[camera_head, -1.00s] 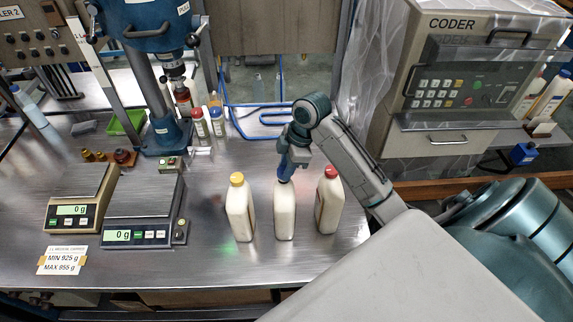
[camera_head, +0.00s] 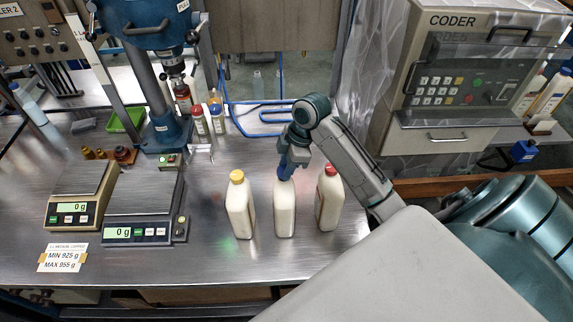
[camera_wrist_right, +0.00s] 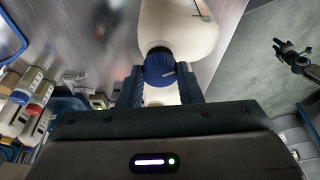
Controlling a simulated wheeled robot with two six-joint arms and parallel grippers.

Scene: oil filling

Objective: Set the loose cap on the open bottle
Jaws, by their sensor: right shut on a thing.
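The middle white bottle (camera_head: 284,212) stands upright on the steel table, and it also shows in the wrist view (camera_wrist_right: 178,28). My right gripper (camera_head: 287,170) is over its top and hides its mouth in the head view. In the wrist view my right gripper (camera_wrist_right: 161,88) is shut on the blue cap (camera_wrist_right: 158,70), which is at the bottle's neck. I cannot tell whether the cap is fully seated. A dark gripper-like shape (camera_wrist_right: 295,58), probably my left gripper, is at the right of the wrist view, away from the bottle; its jaws are unclear.
A yellow-capped bottle (camera_head: 240,208) stands close left and a red-capped bottle (camera_head: 330,202) close right. Two scales (camera_head: 145,205) are on the left. A blue capping press (camera_head: 165,128) and small bottles stand behind. The table front is clear.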

